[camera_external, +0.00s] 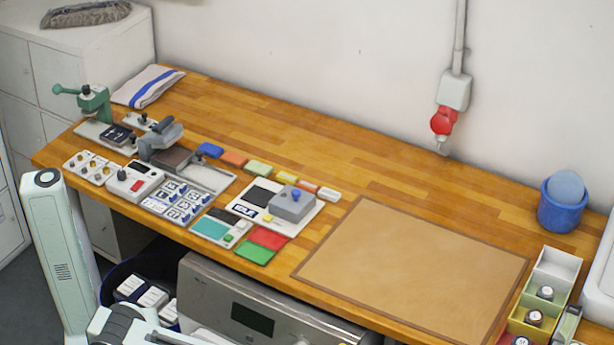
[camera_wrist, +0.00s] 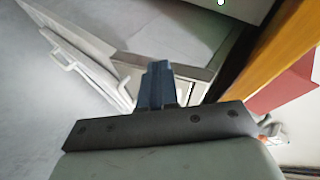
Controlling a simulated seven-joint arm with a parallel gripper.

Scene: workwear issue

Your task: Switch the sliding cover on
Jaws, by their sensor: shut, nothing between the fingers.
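What looks like the sliding cover (camera_external: 292,206) is a grey block with a blue knob on a pale panel (camera_external: 243,211), among the devices on the bench. It covers the panel's right part; a dark square lies to its left. I cannot tell its switch state. My gripper (camera_wrist: 157,66) shows in the wrist view with its dark fingers together and nothing between them. It is away from the cover, which I cannot make out in the wrist view. In the external view the gripper is out of sight; only parts of my arm show at the lower left.
A grey press-like device (camera_external: 162,140), a switch box (camera_external: 134,181) and a panel of blue switches (camera_external: 176,203) stand left of the cover. Coloured pads (camera_external: 268,238) lie in front. A bare brown mat (camera_external: 415,268) is to the right. The wrist view shows a white handle (camera_wrist: 85,70).

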